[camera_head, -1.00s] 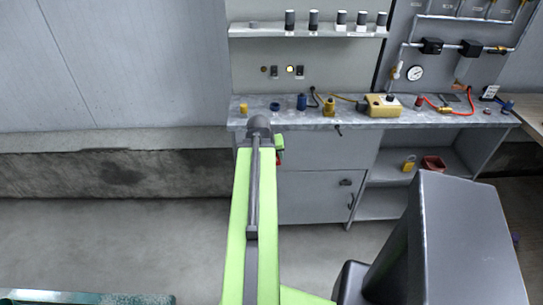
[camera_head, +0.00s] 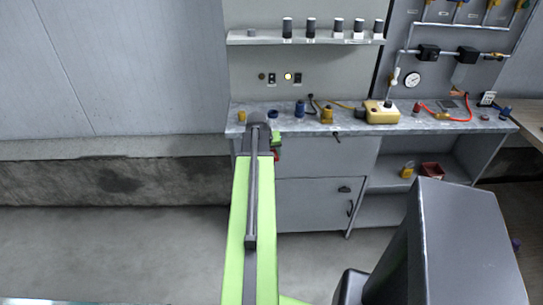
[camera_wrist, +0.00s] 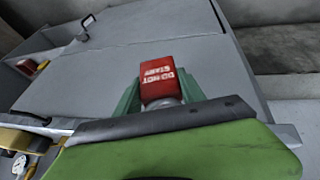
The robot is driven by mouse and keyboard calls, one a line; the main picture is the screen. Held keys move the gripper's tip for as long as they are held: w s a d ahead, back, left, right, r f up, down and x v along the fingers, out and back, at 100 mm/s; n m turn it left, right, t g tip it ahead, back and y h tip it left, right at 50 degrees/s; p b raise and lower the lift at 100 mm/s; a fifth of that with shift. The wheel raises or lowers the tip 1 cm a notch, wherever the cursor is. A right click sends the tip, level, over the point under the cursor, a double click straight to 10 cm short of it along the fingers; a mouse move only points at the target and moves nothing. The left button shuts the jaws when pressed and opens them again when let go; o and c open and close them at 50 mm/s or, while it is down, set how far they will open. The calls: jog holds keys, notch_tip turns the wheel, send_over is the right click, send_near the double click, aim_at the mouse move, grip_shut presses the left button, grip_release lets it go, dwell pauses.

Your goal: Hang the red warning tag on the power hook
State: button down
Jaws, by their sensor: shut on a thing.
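My gripper (camera_wrist: 158,100) is shut on the red warning tag (camera_wrist: 158,74), which shows white "DO NOT START" lettering in the wrist view. The tag sits between the green fingers, in front of the grey cabinet. In the head view my arm hides most of the gripper. A small red patch of the tag (camera_head: 276,154) shows beside the arm's end, near the bench's front edge. I cannot make out the power hook. The wall panel (camera_head: 330,92) above the bench carries small black switches and a lit lamp (camera_head: 288,77).
The workbench (camera_head: 350,128) holds a yellow box (camera_head: 381,112), a blue jar (camera_head: 300,108) and several small items. A shelf (camera_head: 305,39) with black-topped containers hangs above. A gauge (camera_head: 412,80) and pipes are at right. The floor in front of the cabinet is clear.

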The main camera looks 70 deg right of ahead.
jog(key=shift+w+d, duration=0.3)
jog(key=shift+d, duration=0.35)
jog(key=shift+w+d+f+b, duration=0.2)
jog(key=shift+d+f+b, duration=0.3)
jog(key=shift+f+b, duration=0.15)
jog(key=c, duration=0.6)
grip_release()
jog(key=shift+r, duration=0.1)
jog(key=p+v, duration=1.5)
jog(key=v, duration=0.2)
jog(key=shift+a+r+p, duration=0.1)
jog(key=shift+r+p, duration=0.05)
jog(key=shift+p, duration=0.2)
